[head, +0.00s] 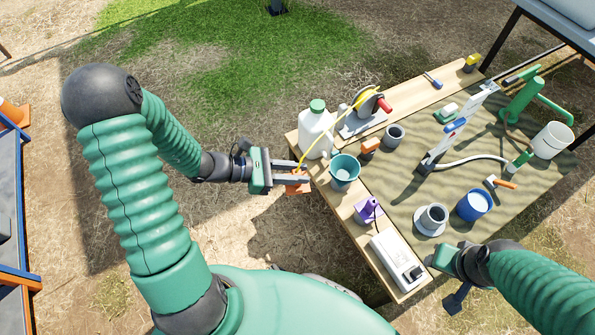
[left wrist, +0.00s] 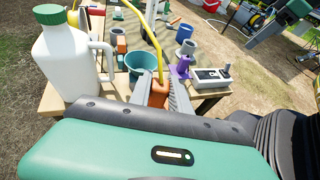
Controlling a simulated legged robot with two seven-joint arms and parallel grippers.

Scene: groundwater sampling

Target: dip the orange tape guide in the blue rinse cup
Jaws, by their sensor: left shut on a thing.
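My left gripper (head: 299,179) is shut on the orange tape guide (head: 297,188), off the left edge of the table. In the left wrist view the guide (left wrist: 158,94) sits between the two grey fingers. A yellow tape (head: 312,143) runs from it up to the yellow reel (head: 369,101). A teal-blue cup (head: 345,173) stands on the wooden strip just right of the guide, apart from it; it also shows in the left wrist view (left wrist: 136,66). A bluer cup (head: 474,206) stands farther right on the mat. My right gripper (head: 446,259) is at the near edge, its fingers unclear.
A white jug with a green cap (head: 316,134) stands beside the teal cup. A purple piece (head: 367,210) and a white box (head: 398,262) lie along the near strip. A grey cup on a saucer (head: 432,218) and a green pump (head: 523,97) are on the mat.

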